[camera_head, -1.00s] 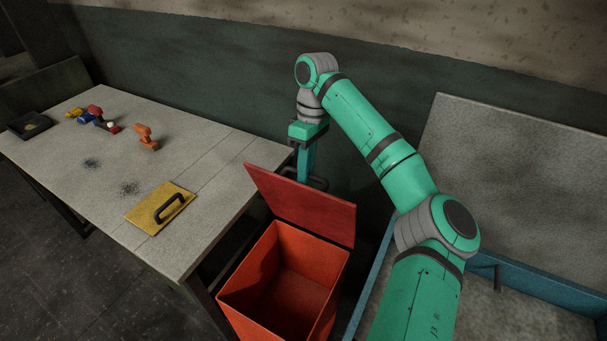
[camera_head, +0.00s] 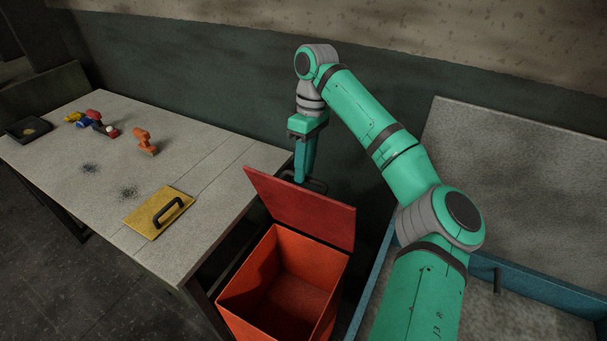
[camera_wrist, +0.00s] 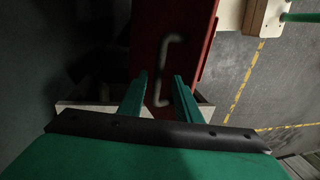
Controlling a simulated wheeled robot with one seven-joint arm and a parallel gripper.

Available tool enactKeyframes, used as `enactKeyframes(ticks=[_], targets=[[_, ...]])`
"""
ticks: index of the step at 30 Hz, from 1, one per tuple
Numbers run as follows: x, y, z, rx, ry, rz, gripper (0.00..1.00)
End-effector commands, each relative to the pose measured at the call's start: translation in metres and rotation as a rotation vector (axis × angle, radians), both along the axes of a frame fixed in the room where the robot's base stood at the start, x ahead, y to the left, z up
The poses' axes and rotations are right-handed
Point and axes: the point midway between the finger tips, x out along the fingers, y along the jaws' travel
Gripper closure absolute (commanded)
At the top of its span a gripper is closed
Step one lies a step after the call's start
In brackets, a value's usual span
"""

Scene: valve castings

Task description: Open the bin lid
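The red bin (camera_head: 285,290) stands beside the table with its top open. Its red lid (camera_head: 300,210) stands up along the back edge of the bin; it also shows in the wrist view (camera_wrist: 150,25). A dark handle (camera_wrist: 165,60) is on the lid's outer face, and part of it shows behind the lid in the head view. My gripper (camera_head: 302,180) points down behind the lid. In the wrist view its two fingers (camera_wrist: 161,77) are apart, with the handle seen between them. I cannot tell whether they touch it.
The grey table (camera_head: 215,155) at left bears a yellow plate (camera_head: 150,218) with a black handle, an orange valve casting (camera_head: 144,142), other small coloured parts and a black tray (camera_head: 15,134). A blue-edged container (camera_head: 540,290) is at right. The wall is close behind my gripper.

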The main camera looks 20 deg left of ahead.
Motion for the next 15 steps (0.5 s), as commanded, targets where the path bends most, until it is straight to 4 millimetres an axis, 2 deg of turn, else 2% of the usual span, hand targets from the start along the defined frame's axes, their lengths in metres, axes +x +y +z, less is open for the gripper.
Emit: enactKeyframes(ticks=[3,9,15], targets=[[0.006,-0.002,0.023,-0.002,-0.003,-0.004,0.69],[0.012,-0.003,0.055,-0.002,-0.002,-0.004,0.69],[0.016,-0.004,0.073,-0.002,0.000,-0.003,0.69]])
